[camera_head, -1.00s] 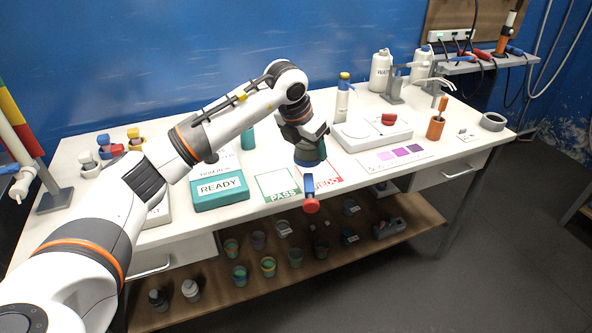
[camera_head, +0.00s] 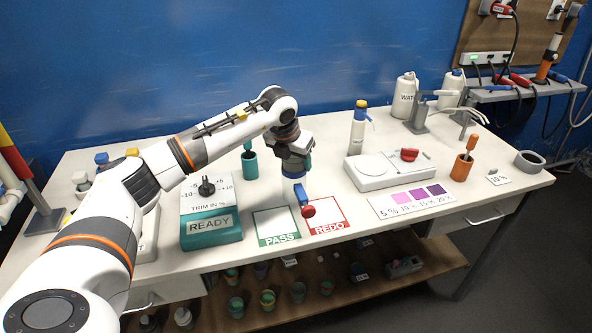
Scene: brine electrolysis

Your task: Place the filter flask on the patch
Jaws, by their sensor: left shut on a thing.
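My left gripper (camera_head: 294,158) reaches over the bench from the left, above the back of two square patches. It is shut on what looks like the filter flask (camera_head: 293,172), a pale, bluish body mostly hidden by the fingers. A blue piece with a round red end (camera_head: 307,210) shows just below and in front; I cannot tell whether it is attached to the flask. The green-edged PASS patch (camera_head: 274,222) lies left of it and the red-edged REDO patch (camera_head: 330,217) right, partly covered in view. My right gripper is not in view.
The teal READY box (camera_head: 211,232) with a black knob stands left of the patches. A teal cup (camera_head: 249,165) is behind. A white stirrer plate (camera_head: 388,170), capped bottle (camera_head: 358,128) and purple colour card (camera_head: 412,200) stand right. The PASS patch looks bare.

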